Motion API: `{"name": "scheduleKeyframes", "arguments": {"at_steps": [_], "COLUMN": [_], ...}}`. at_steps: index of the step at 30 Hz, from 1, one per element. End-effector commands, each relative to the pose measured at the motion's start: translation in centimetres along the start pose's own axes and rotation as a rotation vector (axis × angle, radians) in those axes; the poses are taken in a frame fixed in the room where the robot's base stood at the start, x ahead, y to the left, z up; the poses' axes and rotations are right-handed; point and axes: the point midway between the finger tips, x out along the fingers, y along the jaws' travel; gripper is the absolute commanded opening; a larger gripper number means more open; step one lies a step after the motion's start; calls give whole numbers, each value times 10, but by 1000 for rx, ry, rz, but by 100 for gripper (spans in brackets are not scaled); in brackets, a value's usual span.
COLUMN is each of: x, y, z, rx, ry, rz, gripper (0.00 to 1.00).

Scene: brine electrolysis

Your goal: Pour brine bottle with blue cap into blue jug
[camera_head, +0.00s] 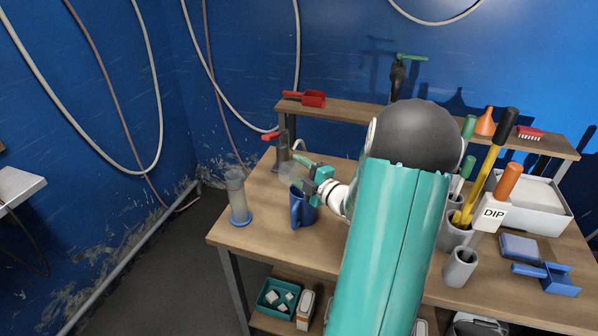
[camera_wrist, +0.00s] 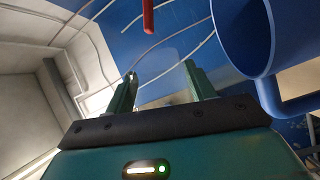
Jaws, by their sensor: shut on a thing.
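My gripper (camera_head: 307,174) is shut on a clear, see-through bottle (camera_head: 288,177), held above the table's back left part. The bottle looks tilted, but its outline is faint; I cannot make out a blue cap. The blue jug (camera_head: 301,208) stands upright on the table just below the gripper and bottle. In the wrist view, my gripper's two fingers (camera_wrist: 162,85) are apart, with a faint clear shape between them. The blue jug (camera_wrist: 228,45) shows large at the upper right, its mouth beside the fingers. I see no liquid stream.
A clear cylinder with a blue base (camera_head: 238,198) stands left of the jug. A grey post with a red handle (camera_head: 271,135) stands behind. Tool holders and a white tray (camera_head: 535,205) fill the right side.

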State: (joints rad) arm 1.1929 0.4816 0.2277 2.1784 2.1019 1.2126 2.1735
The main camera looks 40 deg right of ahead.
Motion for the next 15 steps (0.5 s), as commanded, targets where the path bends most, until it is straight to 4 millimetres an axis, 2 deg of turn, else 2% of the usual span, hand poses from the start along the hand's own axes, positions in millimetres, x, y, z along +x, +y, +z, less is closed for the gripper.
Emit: {"name": "scheduleKeyframes", "arguments": {"at_steps": [11,15], "x": [0,0], "y": [0,-2], "z": [0,-1], "rx": [0,-48], "ry": [0,1], "rz": [0,0], "gripper": [25,25]}}
